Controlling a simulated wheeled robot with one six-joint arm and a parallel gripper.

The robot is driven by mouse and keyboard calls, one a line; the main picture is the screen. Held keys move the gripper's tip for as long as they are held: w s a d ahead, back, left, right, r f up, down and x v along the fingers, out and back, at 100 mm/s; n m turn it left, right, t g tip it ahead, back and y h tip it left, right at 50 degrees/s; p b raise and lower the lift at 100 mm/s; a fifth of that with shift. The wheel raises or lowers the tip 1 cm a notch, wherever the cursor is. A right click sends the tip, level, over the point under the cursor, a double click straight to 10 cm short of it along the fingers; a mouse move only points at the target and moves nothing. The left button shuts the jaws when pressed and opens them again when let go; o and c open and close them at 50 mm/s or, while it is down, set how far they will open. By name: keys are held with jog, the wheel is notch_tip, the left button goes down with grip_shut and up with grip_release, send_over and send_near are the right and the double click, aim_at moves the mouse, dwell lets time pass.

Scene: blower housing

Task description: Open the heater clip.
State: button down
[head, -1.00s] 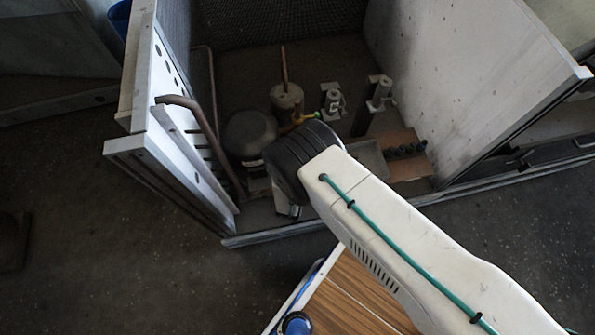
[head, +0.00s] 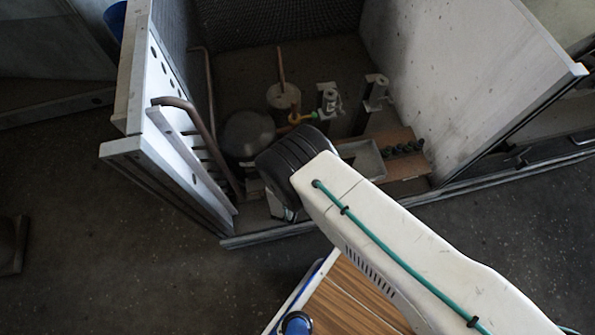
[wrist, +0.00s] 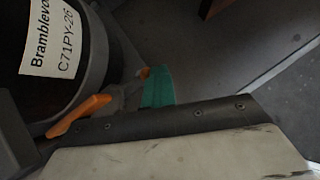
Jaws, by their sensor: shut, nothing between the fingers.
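In the wrist view, an orange lever, which looks like the heater clip (wrist: 80,116), sits at the foot of the dark compressor (wrist: 92,45) with a white label. A second small orange piece shows further right, beside a grey-brown part. My gripper (wrist: 158,90) shows as a teal fingertip beyond a pale, scuffed body with a dark screwed strip. It is shut and empty, to the right of the orange lever. Contact with the clip cannot be told. In the head view, my black wrist joint hides the fingers and clip; the compressor (head: 247,132) stands behind it.
The open housing has a left panel (head: 165,115) with a bent copper pipe (head: 190,108) and a tall right wall (head: 460,75). A brown board (head: 405,165) with a shallow tray (head: 366,160) lies to the right of my wrist. A low front rim (head: 265,238) runs below my arm.

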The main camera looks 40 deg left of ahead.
jog(key=s+d+r, duration=0.6)
jog(key=d+r, duration=0.1)
jog(key=r, duration=0.1)
jog(key=shift+s+d+r, duration=0.15)
jog(key=shift+d+r, duration=0.1)
jog(key=shift+d, duration=0.15)
